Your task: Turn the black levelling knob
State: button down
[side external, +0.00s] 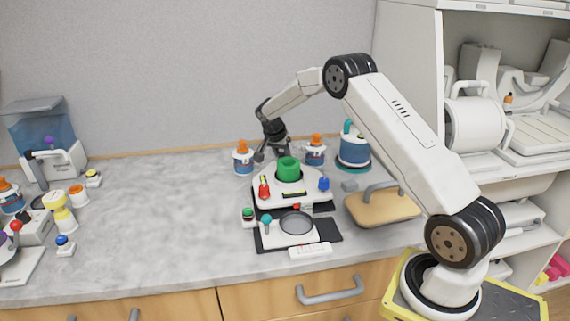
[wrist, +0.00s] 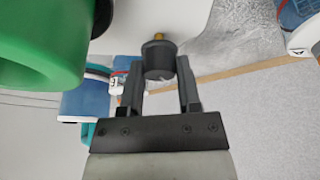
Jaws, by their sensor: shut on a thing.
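The black levelling knob (wrist: 158,60) shows in the wrist view as a short dark cylinder with a brass-coloured tip, against a white body (wrist: 200,18). My gripper (wrist: 159,72) has one finger on each side of the knob and is shut on it. In the side external view my gripper (side external: 268,153) is low at the back left of the white device (side external: 290,199), behind the green ring (side external: 288,169). The knob is too small or hidden to make out there. The green ring (wrist: 42,40) also looms large at the upper left of the wrist view.
Bottles with orange caps (side external: 243,158) (side external: 315,150) stand close on both sides of my gripper. A blue and white pot (side external: 354,149) and a tan board (side external: 383,207) are to the right. The counter (side external: 165,215) left of the device is mostly clear.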

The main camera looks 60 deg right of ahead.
dwell(0.3)
jog(key=shift+c, duration=1.5)
grip_release()
jog(key=v, duration=0.7)
jog(key=shift+r, duration=0.35)
jog(key=shift+w+a, duration=0.1)
jog(key=shift+a, duration=0.1)
